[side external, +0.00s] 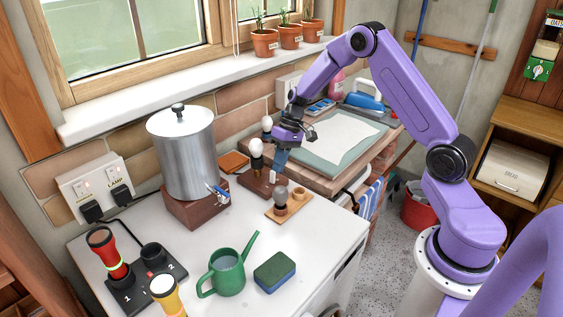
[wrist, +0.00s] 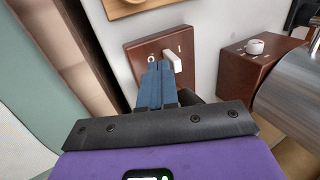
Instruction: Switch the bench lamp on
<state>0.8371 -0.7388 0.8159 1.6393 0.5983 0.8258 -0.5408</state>
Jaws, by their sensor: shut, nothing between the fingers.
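The bench lamp's dark wooden base (side external: 258,183) stands on the white worktop, with a pale bulb (side external: 256,148) above it; whether the bulb glows is unclear. The base (wrist: 133,48) in the wrist view carries a white switch lever (wrist: 173,61) between an O mark on the left and an I mark on the right. The lever also shows in the side view (side external: 274,177). My gripper (wrist: 160,65) is shut and empty, its blue fingertips on the O side, close beside the lever. Contact cannot be told. In the side view my gripper (side external: 278,165) points down over the base.
A grey bulb (side external: 280,197) stands in a light wooden holder in front. A metal urn (side external: 184,150) on a brown block is left of the lamp. A green watering can (side external: 226,272), a sponge (side external: 274,271) and torches (side external: 106,249) are nearer. A green mat (side external: 312,148) lies right.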

